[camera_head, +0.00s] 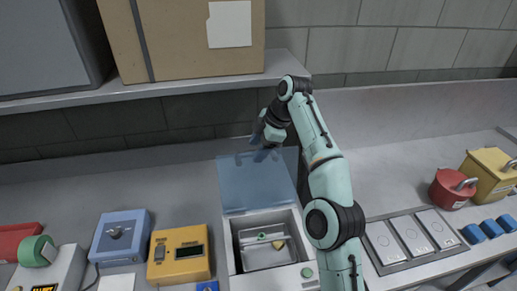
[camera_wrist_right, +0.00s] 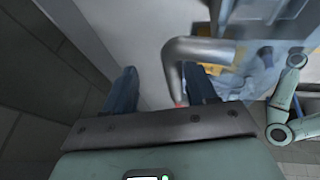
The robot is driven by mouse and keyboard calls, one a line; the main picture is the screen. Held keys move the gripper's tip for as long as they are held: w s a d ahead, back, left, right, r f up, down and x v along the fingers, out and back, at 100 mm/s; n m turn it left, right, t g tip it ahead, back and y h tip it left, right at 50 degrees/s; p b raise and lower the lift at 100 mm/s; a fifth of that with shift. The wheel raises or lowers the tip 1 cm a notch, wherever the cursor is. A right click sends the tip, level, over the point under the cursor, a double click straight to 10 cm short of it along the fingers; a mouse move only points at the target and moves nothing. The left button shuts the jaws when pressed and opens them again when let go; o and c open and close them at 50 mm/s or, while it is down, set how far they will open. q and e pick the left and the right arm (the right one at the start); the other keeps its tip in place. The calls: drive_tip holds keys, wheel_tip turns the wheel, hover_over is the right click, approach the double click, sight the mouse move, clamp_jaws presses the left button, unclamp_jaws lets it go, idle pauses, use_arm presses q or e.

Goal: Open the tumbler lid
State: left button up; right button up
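The tumbler (camera_head: 229,245) is a white box on the bench with an open metal-lined chamber. Its see-through blue lid (camera_head: 245,190) is raised and stands up at the back of the box. My right gripper (camera_head: 260,136) is at the lid's upper edge. In the right wrist view, my right gripper (camera_wrist_right: 160,80) has its two blue fingers spread apart. A bent grey metal handle (camera_wrist_right: 198,49) reaches down between them, close to the right finger. I cannot tell if they touch. My left gripper is not in view.
A shelf (camera_head: 165,88) with a cardboard box (camera_head: 180,45) hangs above the bench. A yellow device (camera_head: 178,255) and a blue device (camera_head: 121,236) stand left of the tumbler.

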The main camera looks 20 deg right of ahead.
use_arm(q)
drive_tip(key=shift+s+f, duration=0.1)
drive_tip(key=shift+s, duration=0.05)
use_arm(e)
drive_tip(key=shift+w+f, duration=0.1)
drive_tip(key=shift+f, duration=0.45)
drive_tip(key=p+v, duration=0.1)
drive_tip(key=v, duration=0.5)
drive_tip(key=shift+w+r+p, duration=0.15)
drive_tip(key=shift+r+p, duration=0.1)
drive_tip(key=shift+p, duration=0.1)
use_arm(q)
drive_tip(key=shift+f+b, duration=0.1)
drive_tip(key=shift+b, duration=0.8)
use_arm(e)
drive_tip(key=s+d, duration=0.8)
drive_tip(key=shift+d+f, duration=0.15)
drive_tip(key=shift+d, duration=0.25)
drive_tip(key=shift+s, duration=0.1)
